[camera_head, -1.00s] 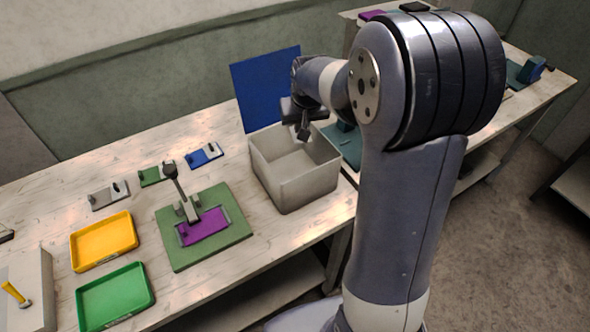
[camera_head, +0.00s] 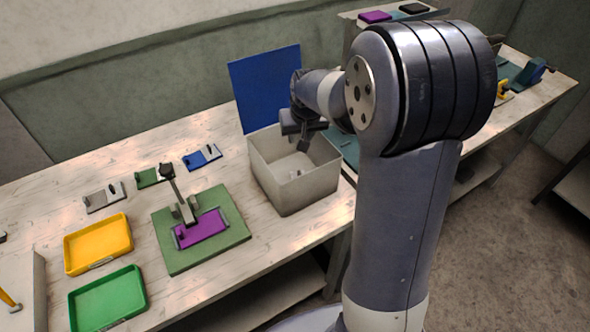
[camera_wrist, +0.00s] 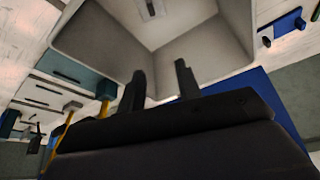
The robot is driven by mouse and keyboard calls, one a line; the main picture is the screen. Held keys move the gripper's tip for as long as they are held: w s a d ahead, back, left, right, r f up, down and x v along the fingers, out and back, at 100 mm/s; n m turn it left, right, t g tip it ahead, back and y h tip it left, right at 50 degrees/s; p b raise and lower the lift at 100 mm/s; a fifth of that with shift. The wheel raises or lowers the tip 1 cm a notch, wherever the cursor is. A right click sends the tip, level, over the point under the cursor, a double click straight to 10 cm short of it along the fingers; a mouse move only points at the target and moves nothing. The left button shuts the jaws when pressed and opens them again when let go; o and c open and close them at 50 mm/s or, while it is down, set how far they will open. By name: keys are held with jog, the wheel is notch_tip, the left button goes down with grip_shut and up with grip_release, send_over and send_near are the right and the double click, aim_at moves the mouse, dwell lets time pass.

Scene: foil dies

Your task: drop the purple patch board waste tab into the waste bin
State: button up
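The waste bin (camera_head: 290,195) is an open, pale grey box on the bench; its inside also shows in the wrist view (camera_wrist: 100,40). A small pale piece (camera_head: 295,173), perhaps the waste tab, lies on the bin floor; small marks there also show at the top of the wrist view (camera_wrist: 150,8). My gripper (camera_head: 303,146) is above the bin opening. In the wrist view its two fingers (camera_wrist: 160,78) stand apart with nothing between them. The purple patch board (camera_head: 201,229) lies in a green die fixture (camera_head: 170,255) with an upright lever, left of the bin.
A blue panel (camera_head: 265,85) stands upright behind the bin. A yellow tray (camera_head: 98,243) and a green tray (camera_head: 107,298) lie at the left. Small grey, green and blue fixtures (camera_head: 202,157) line the back. Another bench (camera_head: 515,115) extends right.

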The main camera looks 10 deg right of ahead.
jog(key=b+v, duration=0.1)
jog(key=v, duration=0.9)
jog(key=shift+s+r+b, duration=0.25)
jog(key=shift+r+b, duration=0.05)
jog(key=shift+r, duration=0.05)
jog(key=shift+f, duration=0.1)
jog(key=p+x, duration=0.2)
jog(key=x, duration=0.8)
jog(key=shift+w+r+p, duration=0.2)
jog(key=shift+r+p, duration=1.25)
jog(key=shift+r, duration=0.6)
